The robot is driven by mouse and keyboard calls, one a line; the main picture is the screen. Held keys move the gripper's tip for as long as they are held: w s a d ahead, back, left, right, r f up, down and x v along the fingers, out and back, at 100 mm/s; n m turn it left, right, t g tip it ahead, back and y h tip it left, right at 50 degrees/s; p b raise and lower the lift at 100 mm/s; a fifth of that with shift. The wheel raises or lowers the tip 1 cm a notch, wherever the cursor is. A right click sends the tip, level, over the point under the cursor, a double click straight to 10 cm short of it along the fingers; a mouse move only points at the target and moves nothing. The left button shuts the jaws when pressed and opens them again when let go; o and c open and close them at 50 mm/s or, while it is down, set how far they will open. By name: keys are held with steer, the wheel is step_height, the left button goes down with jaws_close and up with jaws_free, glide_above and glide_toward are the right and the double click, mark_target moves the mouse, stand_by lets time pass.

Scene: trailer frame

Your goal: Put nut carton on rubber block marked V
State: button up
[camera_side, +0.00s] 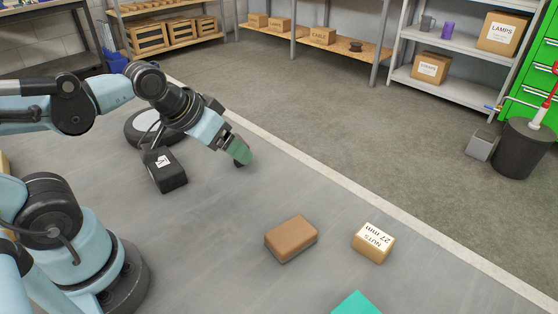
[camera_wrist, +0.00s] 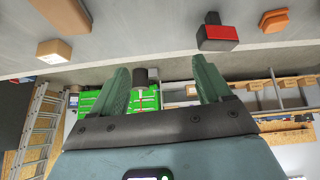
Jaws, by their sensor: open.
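The nut carton (camera_side: 373,243) is a small tan box with a white label reading NUTS 27 mm. It sits on the grey floor right of centre in the side view. A black block (camera_side: 168,172) with a white label lies at left, near a wheel; its mark is too small to read surely, but it looks like the rubber block. My gripper (camera_side: 238,153) is in the air between them, nearer the black block. Its green fingers stand apart in the wrist view (camera_wrist: 162,85), with nothing between them. A tan box (camera_wrist: 54,51) at upper left there shows no readable label.
A brown block (camera_side: 291,237) lies left of the carton, with a gap. A teal object (camera_side: 356,303) is cut off at the bottom edge. A wheel (camera_side: 140,127) lies behind the black block. A red-and-black object (camera_wrist: 217,36) and an orange one (camera_wrist: 273,20) show in the wrist view.

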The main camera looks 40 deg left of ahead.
steer(key=w+d+f+n+g+h, duration=0.2)
steer(key=w+d+f+n+h, duration=0.1)
steer(key=d+n+h, duration=0.1)
steer(key=w+d+f+n+g+h, duration=0.2)
steer(key=w+d+n+h, duration=0.2)
steer(key=d+n, duration=0.3)
steer(key=w+d+f+n+g+h, duration=0.2)
steer(key=w+d+f+n+h, duration=0.1)
steer(key=w+d+n+h, duration=0.1)
steer(key=shift+w+d+f+n+h, duration=0.1)
steer(key=shift+d+f+n+h, duration=0.1)
steer(key=shift+d+n, duration=0.35)
steer(key=shift+w+d+f+n+h, duration=0.15)
steer(key=shift+d+n, duration=0.2)
steer(key=shift+d, duration=0.35)
steer(key=shift+s+d+f+n+g+h, duration=0.1)
steer(key=shift+d+f+n+g+h, duration=0.2)
steer(key=shift+f+n, duration=0.1)
steer(key=shift+d+f, duration=0.1)
steer(key=shift+d, duration=0.1)
glide_toward(388, 252)
steer(key=x, duration=0.3)
steer(key=shift+f, duration=0.3)
steer(key=shift+x, duration=2.6)
steer(key=shift+c, duration=0.2)
